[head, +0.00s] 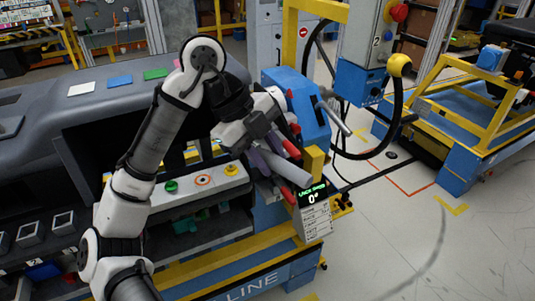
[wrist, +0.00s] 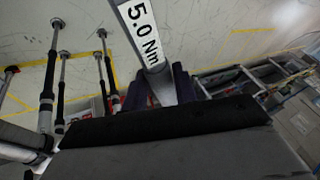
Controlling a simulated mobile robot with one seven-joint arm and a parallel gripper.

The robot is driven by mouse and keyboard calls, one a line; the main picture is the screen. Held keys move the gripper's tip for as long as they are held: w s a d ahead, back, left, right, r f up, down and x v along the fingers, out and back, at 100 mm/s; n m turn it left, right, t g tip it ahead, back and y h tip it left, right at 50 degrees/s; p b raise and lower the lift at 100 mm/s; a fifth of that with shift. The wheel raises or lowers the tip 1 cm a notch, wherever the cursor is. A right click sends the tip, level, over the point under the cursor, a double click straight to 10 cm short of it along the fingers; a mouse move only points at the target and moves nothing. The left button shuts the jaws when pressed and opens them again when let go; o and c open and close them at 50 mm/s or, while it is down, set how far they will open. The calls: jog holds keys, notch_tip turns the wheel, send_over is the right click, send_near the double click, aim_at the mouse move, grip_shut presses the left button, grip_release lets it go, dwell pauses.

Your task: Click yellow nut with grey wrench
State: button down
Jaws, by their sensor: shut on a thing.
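My gripper (wrist: 160,92) is shut on the grey wrench (wrist: 141,32), whose shaft carries a white "5.0 Nm" label in the wrist view. In the head view my gripper (head: 254,156) is over the right end of the dashboard. A grey bar (head: 288,169), which looks like the wrench, slants from it down to the right. The yellow nut (head: 231,169) sits on the pale panel (head: 190,197), left of and a little below the gripper and apart from it. The wrench head cannot be made out.
Red-handled tools (head: 292,148) and a blue stand (head: 303,105) are close to the gripper. A black display (head: 313,198) reads 0°. The floor at right is open.

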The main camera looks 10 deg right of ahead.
jog(key=shift+r, duration=0.1)
jog(key=shift+f+b, duration=1.4)
jog(key=shift+f, duration=1.95)
jog(key=shift+s+a+m+g+p, duration=0.3)
jog(key=shift+s+a+m+p, duration=0.1)
jog(key=shift+a+m, duration=0.25)
jog(key=shift+s+a+m+g+p, duration=0.3)
jog(key=shift+s+a+m, duration=0.05)
jog(key=shift+a+m, duration=0.3)
dwell(3.3)
